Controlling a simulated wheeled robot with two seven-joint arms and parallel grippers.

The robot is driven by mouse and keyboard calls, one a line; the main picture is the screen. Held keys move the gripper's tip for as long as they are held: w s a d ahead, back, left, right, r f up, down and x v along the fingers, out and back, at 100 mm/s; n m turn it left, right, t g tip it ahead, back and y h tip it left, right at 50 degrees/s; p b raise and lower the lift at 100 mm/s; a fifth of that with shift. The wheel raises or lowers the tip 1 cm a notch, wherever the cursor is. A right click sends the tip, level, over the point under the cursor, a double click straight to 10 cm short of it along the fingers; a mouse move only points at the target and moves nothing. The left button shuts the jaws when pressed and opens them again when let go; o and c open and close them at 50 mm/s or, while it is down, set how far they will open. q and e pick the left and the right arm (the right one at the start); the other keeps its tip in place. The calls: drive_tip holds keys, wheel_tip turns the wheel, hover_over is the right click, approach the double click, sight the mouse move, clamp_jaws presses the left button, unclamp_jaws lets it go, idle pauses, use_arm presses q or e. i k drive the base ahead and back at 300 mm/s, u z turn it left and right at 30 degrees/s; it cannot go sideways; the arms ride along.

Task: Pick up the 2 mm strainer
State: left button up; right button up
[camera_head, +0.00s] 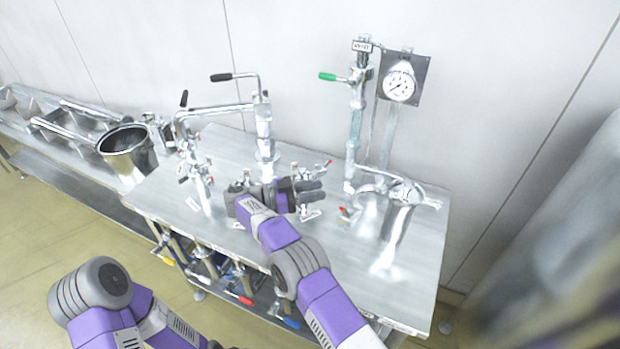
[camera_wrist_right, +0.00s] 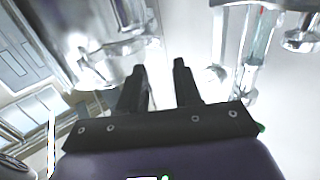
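I cannot make out for certain which metal part is the 2 mm strainer; no size marking is readable. A shiny metal cylinder (camera_head: 398,222) with side arms stands at the right of the steel table (camera_head: 335,262). My right gripper (camera_head: 322,192) is over the middle of the table, pointing right, to the left of that cylinder and apart from it. In the right wrist view its two dark fingers (camera_wrist_right: 160,80) are apart, with nothing between them. My left arm shows at the lower left of the head view; its gripper is out of view.
Valve pipework (camera_head: 264,135) with a black handle rises behind my right gripper. A green-handled pipe (camera_head: 356,130) and a gauge (camera_head: 399,86) stand at the back right. A metal pot (camera_head: 128,152) is at the left. Colour-handled parts (camera_head: 240,284) lie on the lower shelf.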

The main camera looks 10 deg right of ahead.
sight(405, 196)
drive_tip(key=k, duration=1.5)
